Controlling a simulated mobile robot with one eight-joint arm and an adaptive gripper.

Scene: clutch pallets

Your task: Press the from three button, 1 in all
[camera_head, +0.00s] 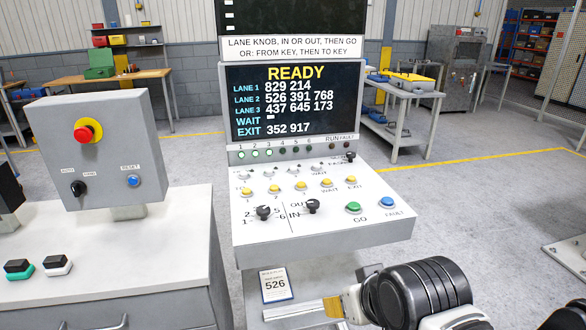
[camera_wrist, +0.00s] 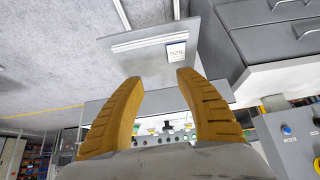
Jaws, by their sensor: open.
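The console's sloped white panel (camera_head: 390,228) has two button rows. The upper row has small pale buttons, the third one here (camera_head: 294,170); the lower row has yellow buttons, the third one here (camera_head: 301,185). The lettering is too small to tell which is the from three button. My gripper (camera_head: 332,307) is in front of and below the panel, apart from every button. In the wrist view, the two orange fingers of my gripper (camera_wrist: 160,79) stand apart with nothing between them. Part of the console shows upside down behind them.
A screen (camera_head: 292,104) reads READY; lane 3 lists 437 645 173. Two black knobs, a green GO button (camera_head: 353,207) and a blue FAULT button (camera_head: 387,202) lie nearest me. A 526 card (camera_head: 275,285) is below. A grey box (camera_head: 98,150) with a red stop button stands left.

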